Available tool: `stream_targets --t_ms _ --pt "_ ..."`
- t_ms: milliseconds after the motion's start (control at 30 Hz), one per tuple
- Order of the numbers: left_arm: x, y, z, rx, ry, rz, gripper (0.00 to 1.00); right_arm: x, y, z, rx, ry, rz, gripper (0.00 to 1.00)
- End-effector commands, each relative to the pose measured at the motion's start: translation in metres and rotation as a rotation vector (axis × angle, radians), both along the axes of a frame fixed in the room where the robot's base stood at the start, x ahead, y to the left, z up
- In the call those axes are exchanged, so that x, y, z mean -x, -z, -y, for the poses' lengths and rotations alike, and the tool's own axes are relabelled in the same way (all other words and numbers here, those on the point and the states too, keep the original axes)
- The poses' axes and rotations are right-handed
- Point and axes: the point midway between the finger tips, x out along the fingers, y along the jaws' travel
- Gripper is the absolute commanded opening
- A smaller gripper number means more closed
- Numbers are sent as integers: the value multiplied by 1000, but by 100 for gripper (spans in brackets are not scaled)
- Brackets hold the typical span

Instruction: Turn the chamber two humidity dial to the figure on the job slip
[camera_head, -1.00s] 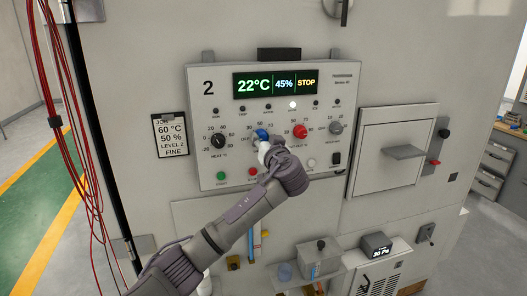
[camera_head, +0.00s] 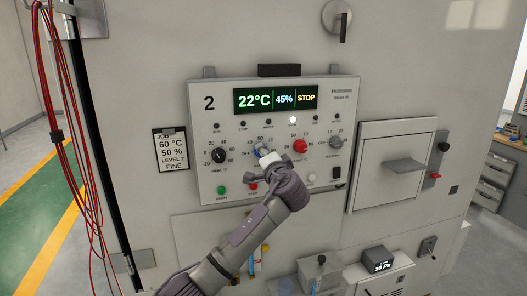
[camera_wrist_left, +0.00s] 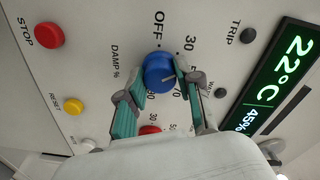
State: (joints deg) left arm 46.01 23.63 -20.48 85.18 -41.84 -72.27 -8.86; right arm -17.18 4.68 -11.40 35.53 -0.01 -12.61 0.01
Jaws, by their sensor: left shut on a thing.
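The chamber two panel (camera_head: 225,170) shows 22°C, 45% and STOP on its display (camera_head: 275,99). The job slip (camera_head: 171,151) at left reads 60 °C, 50 %, LEVEL 2, FINE. My left gripper (camera_head: 264,154) is at the blue dial marked DAMP %, mostly covering it in the head view. In the left wrist view, the blue dial (camera_wrist_left: 158,70) sits between my left gripper's fingers (camera_wrist_left: 158,84), which are shut on it. Its dark pointer line points right, toward one finger. That finger hides part of the scale; OFF, 30, 70 and 90 show around it. My right gripper is not in view.
A black dial (camera_head: 219,156) is left of the gripper, a red dial (camera_head: 300,146) close at right, and a grey dial (camera_head: 335,142) beyond. Green (camera_head: 222,190) and red (camera_head: 253,188) buttons lie below. Red cables (camera_head: 72,120) hang at far left. A hatch with a handle (camera_head: 404,165) stands right.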

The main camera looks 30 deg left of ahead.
Motion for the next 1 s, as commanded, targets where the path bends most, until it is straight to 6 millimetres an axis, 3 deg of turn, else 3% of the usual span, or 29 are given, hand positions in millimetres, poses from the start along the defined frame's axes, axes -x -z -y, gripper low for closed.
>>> stream_targets --t_ms 500,1000 --pt "0 -1 1 -282 2 -334 0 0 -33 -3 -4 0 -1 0" --pt "0 2 1 -386 2 -456 0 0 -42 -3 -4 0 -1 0"
